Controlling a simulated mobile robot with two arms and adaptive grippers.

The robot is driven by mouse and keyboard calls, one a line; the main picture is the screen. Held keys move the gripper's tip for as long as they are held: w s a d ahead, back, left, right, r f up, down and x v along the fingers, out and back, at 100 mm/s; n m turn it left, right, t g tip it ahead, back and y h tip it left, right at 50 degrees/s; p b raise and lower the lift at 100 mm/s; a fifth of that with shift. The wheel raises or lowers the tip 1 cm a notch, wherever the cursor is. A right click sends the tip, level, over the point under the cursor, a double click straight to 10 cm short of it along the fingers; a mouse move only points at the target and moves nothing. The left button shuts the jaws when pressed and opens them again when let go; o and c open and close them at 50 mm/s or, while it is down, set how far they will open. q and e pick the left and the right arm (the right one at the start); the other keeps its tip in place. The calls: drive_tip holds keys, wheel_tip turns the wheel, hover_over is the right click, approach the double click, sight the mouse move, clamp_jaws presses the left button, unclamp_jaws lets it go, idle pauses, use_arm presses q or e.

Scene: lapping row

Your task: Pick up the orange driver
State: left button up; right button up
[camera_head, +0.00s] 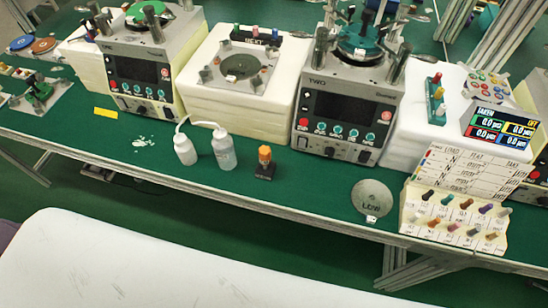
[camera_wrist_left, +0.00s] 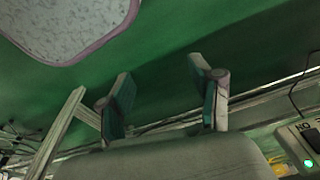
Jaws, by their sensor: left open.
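A rack (camera_head: 408,225) of small drivers with coloured handles stands at the right front of the green bench. One driver with an orange handle (camera_head: 451,227) sits in its lower row. Another upright piece with an orange top (camera_head: 264,155) and a dark base stands alone near the middle front edge; I cannot tell whether it is a driver. My left gripper (camera_wrist_left: 166,98) shows only in the left wrist view, with its two fingers apart and nothing between them. Neither driver is seen in that view. My right gripper is in no view.
Two white bottles (camera_head: 225,150) stand left of the lone orange-topped piece. A round metal disc (camera_head: 372,200) lies left of the rack. Machines with screens (camera_head: 345,110) line the bench behind. A pale scuffed surface (camera_head: 180,265) fills the foreground, with green floor between.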

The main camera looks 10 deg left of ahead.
use_arm(q)
drive_tip(key=w+d+r, duration=0.2)
drive_tip(key=w+r, duration=0.2)
drive_tip(key=r, duration=0.2)
wheel_tip(320, 180, up, 38)
drive_tip(key=m+t+h+b, duration=0.1)
drive_tip(key=m+h+b, duration=0.15)
drive_tip(key=m, duration=0.45)
hover_over(263, 151)
drive_tip(key=s+a, duration=0.3)
drive_tip(key=a, duration=0.1)
drive_tip(key=shift+h, duration=0.25)
drive_tip(key=p+x, duration=0.1)
drive_tip(key=x, duration=0.7)
drive_tip(key=shift+d+f, duration=0.2)
drive_tip(key=shift+f, duration=0.1)
drive_tip(key=p+x, duration=0.1)
drive_tip(key=x, duration=0.3)
drive_tip(key=shift+d, duration=0.15)
drive_tip(key=shift+w+d+f, duration=0.15)
drive_tip(key=shift+w+f, duration=0.05)
drive_tip(key=shift+f, duration=0.4)
clamp_jaws()
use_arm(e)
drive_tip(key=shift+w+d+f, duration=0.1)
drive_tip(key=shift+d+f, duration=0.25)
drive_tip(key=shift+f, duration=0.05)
